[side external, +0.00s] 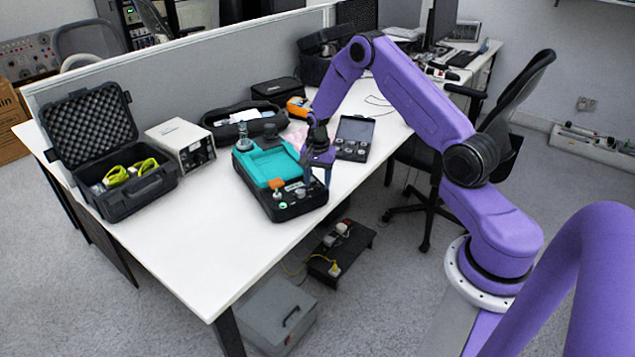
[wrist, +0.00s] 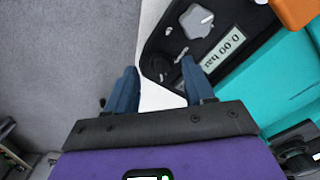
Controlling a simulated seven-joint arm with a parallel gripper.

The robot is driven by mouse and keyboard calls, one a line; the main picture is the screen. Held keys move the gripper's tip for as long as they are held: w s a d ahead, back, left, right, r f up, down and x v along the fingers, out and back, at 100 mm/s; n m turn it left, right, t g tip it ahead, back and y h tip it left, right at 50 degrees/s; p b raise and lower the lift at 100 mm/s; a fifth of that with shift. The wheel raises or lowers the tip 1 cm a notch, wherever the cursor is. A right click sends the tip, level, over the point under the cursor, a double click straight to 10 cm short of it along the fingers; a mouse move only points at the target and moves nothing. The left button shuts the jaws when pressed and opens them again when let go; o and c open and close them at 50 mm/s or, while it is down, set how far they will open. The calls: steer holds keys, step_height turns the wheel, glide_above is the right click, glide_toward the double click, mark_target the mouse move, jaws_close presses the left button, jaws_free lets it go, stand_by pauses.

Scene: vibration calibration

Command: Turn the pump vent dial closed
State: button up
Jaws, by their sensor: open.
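The pump (side external: 262,168) is a teal and black unit at the near edge of the white table. In the wrist view, a grey lobed dial (wrist: 196,20) sits on its black panel, beside a display (wrist: 222,50) reading 0.00 bar. I take this dial to be the vent dial, but no label on it is readable. My gripper (wrist: 160,72) is open, with nothing between its blue fingers. In the side view my gripper (side external: 318,178) is over the panel end of the pump. In the wrist view the dial lies above and right of the fingertips, apart from them.
An orange part (wrist: 296,10) is on the pump near the display. An open black case (side external: 150,185) and a white instrument box (side external: 181,143) stand left of the pump. An open dark case (side external: 355,130) lies behind my gripper. The table's front left (side external: 195,240) is clear.

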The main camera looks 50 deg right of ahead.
steer(key=shift+f, duration=0.55)
jaws_close()
